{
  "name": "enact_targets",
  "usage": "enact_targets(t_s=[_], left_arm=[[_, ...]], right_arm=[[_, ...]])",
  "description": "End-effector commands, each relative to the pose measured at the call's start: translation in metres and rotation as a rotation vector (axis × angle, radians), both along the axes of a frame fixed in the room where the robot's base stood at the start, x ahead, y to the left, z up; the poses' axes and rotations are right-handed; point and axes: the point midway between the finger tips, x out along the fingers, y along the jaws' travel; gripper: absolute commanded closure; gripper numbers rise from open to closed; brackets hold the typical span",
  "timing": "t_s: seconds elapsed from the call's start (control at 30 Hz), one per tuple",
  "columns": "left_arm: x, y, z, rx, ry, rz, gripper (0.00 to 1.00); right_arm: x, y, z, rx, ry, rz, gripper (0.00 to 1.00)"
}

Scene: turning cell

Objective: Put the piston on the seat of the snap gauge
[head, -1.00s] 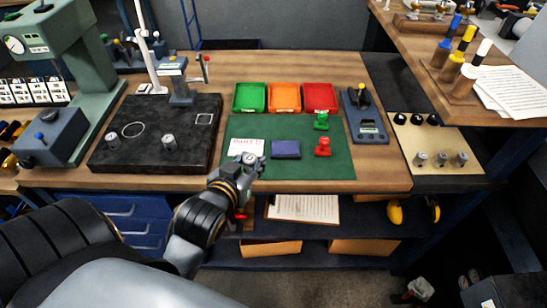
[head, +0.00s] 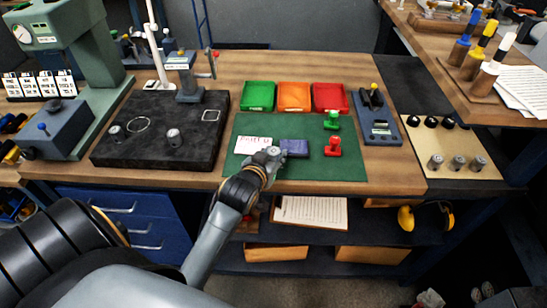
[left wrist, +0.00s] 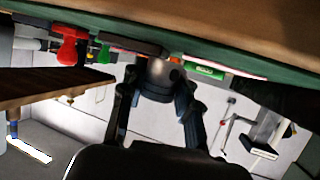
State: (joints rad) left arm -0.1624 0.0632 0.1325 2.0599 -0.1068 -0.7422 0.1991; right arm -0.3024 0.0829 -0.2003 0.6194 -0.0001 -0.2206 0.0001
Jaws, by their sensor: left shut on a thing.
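My left gripper (head: 268,158) is over the front of the green mat, left of the dark blue pad. It is shut on a grey metal cylinder, the piston (left wrist: 160,75), whose side hole shows in the left wrist view between the two fingers (left wrist: 158,92). In the head view the piston (head: 273,151) shows only as a small silver top. A blue-grey stand (head: 189,85) with a small display and a red-tipped lever is at the back of the black plate. It may be the snap gauge; its seat is not clear. My right gripper is not in view.
The black plate (head: 160,105) carries two similar metal cylinders. The green mat (head: 340,178) holds red and green stamps and a white card. Green, orange and red trays (head: 294,96) stand behind it. A blue device (head: 378,130) and a beige board (head: 440,143) are to the right.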

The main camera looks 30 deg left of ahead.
Motion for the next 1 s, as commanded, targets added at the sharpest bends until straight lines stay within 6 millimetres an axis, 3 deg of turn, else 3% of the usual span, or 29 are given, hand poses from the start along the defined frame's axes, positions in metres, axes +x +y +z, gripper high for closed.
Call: enact_targets(t_s=[0.1,0.47,0.5,0.6,1.0], left_arm=[[-0.0004,-0.0004,-0.0112,0.0,-0.002,0.0,1.0],[-0.0005,-0.0004,-0.0152,0.0,-0.002,0.0,1.0],[-0.0005,-0.0004,-0.0162,0.001,-0.001,0.0,0.66],[-0.0005,-0.0004,-0.0156,0.001,-0.001,0.0,0.46],[-0.0032,-0.0011,-0.0112,0.001,-0.002,-0.001,0.46]], right_arm=[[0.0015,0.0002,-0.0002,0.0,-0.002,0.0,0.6],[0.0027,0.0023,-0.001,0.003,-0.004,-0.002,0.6],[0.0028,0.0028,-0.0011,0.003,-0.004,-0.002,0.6],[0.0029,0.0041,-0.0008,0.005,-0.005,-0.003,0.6],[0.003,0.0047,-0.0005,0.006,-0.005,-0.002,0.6]])
